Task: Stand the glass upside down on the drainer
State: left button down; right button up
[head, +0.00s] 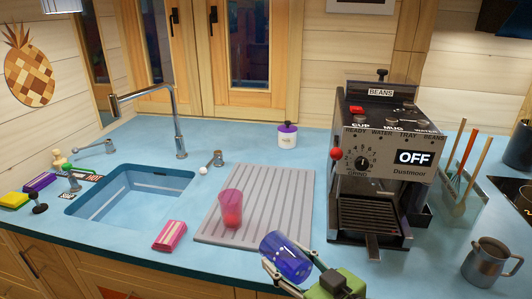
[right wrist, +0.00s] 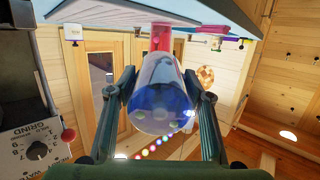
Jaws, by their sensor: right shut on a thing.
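A blue see-through glass (head: 285,257) is held in my right gripper (head: 297,262), with a finger on each side of it. The glass is tilted well over, nearly on its side, in the air by the front right corner of the drainer (head: 205,236). The right wrist view also shows the glass (right wrist: 165,92) between the two fingers (right wrist: 163,95). The drainer is a grey ribbed board, flat on the blue counter. A pink-red glass (head: 231,207) stands on its left part; it also shows in the right wrist view (right wrist: 162,40). My left gripper is not in view.
A sink (head: 130,195) with a tall tap (head: 178,125) is left of the drainer. A pink sponge (head: 170,236) lies in front. A coffee machine (head: 382,165) stands close on the right, a metal jug (head: 489,263) beyond. The drainer's middle and right are clear.

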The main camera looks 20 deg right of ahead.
jog(key=shift+s+d+r+n+g+y, duration=0.1)
jog(key=shift+d+r+n+g+y, duration=0.1)
jog(key=shift+n+g+y, duration=0.3)
jog(key=shift+s+d+r+n+g+y, duration=0.1)
jog(key=shift+r+n+g+y, duration=0.1)
jog(key=shift+n+g+y, duration=0.25)
jog(key=shift+a+r+n+g+y, duration=0.1)
jog(key=shift+n+g+y, duration=0.35)
jog(key=shift+n+g, duration=0.15)
jog(key=shift+a+r+n+g+y, duration=0.1)
jog(key=shift+n+g+y, duration=0.35)
jog(key=shift+n, duration=0.1)
jog(key=shift+g, duration=0.3)
